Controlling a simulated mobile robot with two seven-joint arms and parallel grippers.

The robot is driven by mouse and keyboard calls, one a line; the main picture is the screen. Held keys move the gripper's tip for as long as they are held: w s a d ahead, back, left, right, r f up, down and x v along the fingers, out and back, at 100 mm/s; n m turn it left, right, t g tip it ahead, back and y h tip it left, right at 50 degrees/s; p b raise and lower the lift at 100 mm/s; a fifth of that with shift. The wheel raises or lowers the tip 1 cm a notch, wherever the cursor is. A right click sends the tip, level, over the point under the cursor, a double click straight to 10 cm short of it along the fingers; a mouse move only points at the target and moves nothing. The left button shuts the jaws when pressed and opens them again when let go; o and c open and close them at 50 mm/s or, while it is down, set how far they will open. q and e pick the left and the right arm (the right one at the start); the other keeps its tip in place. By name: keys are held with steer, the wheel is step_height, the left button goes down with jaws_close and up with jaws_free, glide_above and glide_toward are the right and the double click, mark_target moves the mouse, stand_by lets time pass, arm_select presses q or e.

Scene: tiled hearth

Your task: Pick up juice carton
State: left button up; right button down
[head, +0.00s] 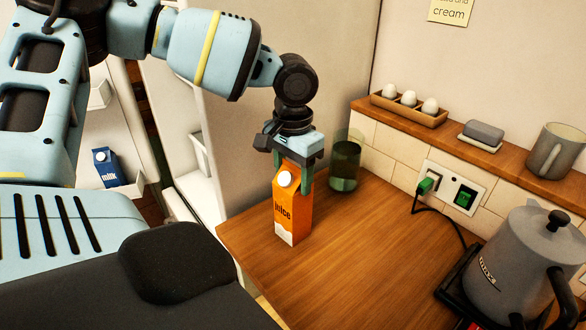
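An orange juice carton (291,212) with a white cap stands upright on the wooden counter (350,265), near its left edge. My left gripper (291,180) comes down from above, with its green fingers on either side of the carton's top. The fingers look close against the carton, but I cannot tell whether they press on it. My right gripper is not in view.
A green glass (345,165) stands just behind and right of the carton. A grey kettle (522,265) sits at the right, with a black cord from an outlet (447,188). A ledge (475,150) holds eggs, a butter dish and a mug (556,150). A blue milk carton (105,167) is in the open fridge.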

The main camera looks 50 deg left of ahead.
arm_select(q)
jaws_close()
steer(key=shift+r, duration=0.1)
steer(key=shift+w+r, duration=0.1)
steer(key=shift+r, duration=0.4)
step_height(320, 180, up, 17)
stand_by(0.4)
stand_by(0.5)
